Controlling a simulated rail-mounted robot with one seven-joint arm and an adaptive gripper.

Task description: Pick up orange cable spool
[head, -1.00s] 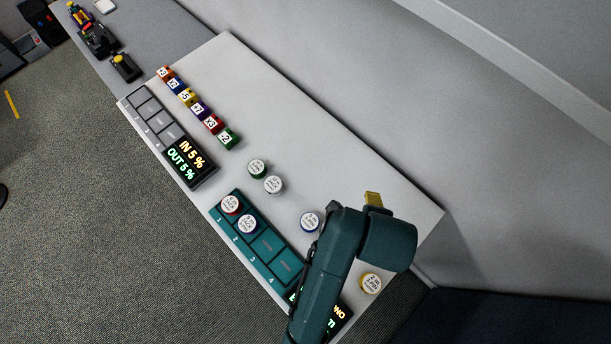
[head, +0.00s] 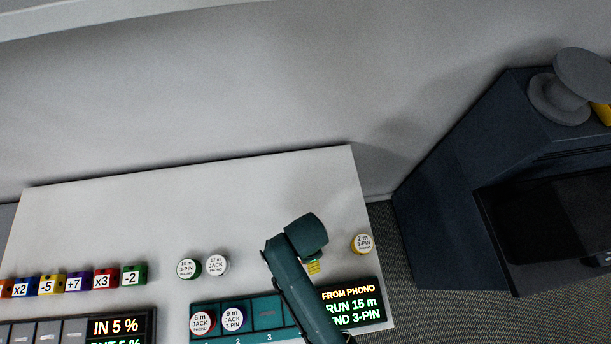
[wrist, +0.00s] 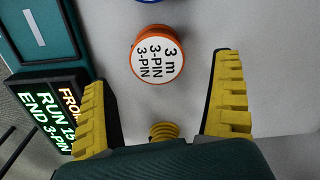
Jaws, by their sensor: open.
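The orange cable spool (wrist: 158,54) shows in the wrist view, with a white top that reads "3 m 3-PIN 3-PIN". It stands on the pale table, ahead of my gripper (wrist: 163,100). My gripper's two yellow ridged fingers are spread wide and empty, and the spool lies a little beyond the gap between them. In the head view my teal arm hides the orange spool, and only a bit of yellow finger (head: 314,268) shows.
A teal tray (head: 266,312) holds a red spool (head: 202,321) and a blue spool (head: 233,318). Beside it a display (head: 352,304) reads "FROM PHONO". A green spool (head: 187,268), a white spool (head: 217,265) and a yellow spool (head: 362,244) stand on the table. The table's back area is clear.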

